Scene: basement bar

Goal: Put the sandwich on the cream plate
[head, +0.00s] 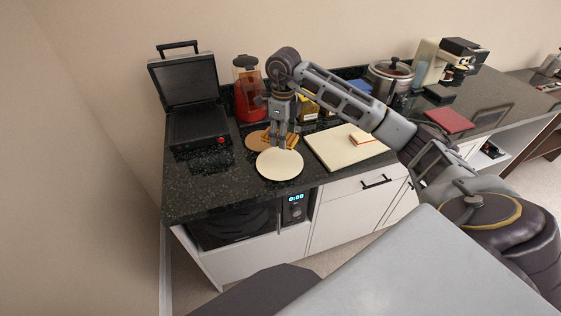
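The cream plate (280,166) lies flat and empty near the front edge of the dark counter. My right gripper (279,143) comes in from the right and points down just behind the plate. A toasted, golden-brown sandwich (292,142) shows at its fingers, partly hidden by them. A round brown board or plate (256,139) lies just behind and left of the cream plate, partly covered. I cannot tell whether the fingers are closed on the sandwich or only around it. My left gripper is not in view.
A cream cutting board (332,149) lies to the right, with a small bread-like item (361,139) on it. An open black press grill (196,127) stands at left, a red blender (249,100) behind. A pot (390,80) and coffee machine stand farther right.

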